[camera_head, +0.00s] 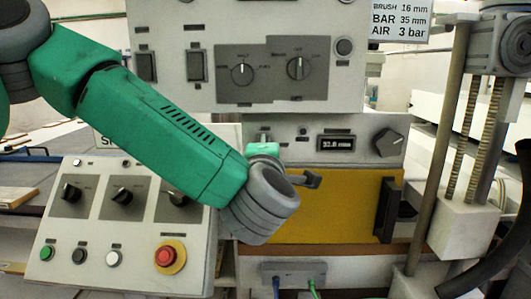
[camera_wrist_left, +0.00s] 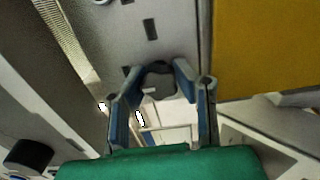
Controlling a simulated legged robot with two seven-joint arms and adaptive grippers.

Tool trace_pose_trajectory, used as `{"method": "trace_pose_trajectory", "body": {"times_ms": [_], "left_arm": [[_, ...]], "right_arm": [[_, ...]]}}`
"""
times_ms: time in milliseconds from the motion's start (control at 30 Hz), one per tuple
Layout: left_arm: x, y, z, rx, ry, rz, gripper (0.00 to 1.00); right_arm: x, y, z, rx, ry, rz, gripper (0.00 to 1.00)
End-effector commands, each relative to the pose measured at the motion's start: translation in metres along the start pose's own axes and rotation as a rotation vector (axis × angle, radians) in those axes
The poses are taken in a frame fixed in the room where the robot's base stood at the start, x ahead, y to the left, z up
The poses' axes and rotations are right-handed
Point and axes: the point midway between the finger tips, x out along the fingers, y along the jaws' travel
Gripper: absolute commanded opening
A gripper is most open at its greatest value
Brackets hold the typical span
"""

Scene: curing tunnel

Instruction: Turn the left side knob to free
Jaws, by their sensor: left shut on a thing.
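In the left wrist view a dark, rounded knob (camera_wrist_left: 158,82) sits on a grey machine face, taken to be the left side knob. The fingers of my left gripper (camera_wrist_left: 156,74) stand either side of it, shut on it. Its pointer or marking cannot be made out. In the head view my green left arm reaches across to the left of the yellow panel (camera_head: 340,205). Its grey wrist hides the knob and most of the gripper. My right gripper is in neither view.
A sloped control box (camera_head: 90,255) with knobs, buttons and a red stop button (camera_head: 168,257) stands below my left arm. Above is a panel with two dials (camera_head: 275,70). A display (camera_head: 337,143) and large dark knob (camera_head: 388,142) sit above the yellow panel. A post (camera_head: 440,150) stands right.

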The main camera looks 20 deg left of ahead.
Motion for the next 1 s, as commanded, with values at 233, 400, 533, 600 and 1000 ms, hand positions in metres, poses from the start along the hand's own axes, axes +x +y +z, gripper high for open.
{"method": "trace_pose_trajectory", "body": {"times_ms": [233,400,533,600,1000], "left_arm": [[-0.001,-0.006,0.0,0.004,-0.002,-0.014,0.0],[-0.001,-0.006,0.0,0.005,-0.002,-0.013,0.47],[-0.001,-0.004,0.0,0.003,-0.002,-0.009,0.47],[-0.001,-0.003,0.0,0.002,-0.001,-0.008,0.47],[-0.041,-0.003,0.001,0.004,-0.006,-0.007,0.47]], "right_arm": [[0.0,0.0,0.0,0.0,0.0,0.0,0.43],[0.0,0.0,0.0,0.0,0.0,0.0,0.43],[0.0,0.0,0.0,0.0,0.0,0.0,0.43],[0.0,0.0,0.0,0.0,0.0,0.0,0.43],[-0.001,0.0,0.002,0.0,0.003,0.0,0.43]]}}
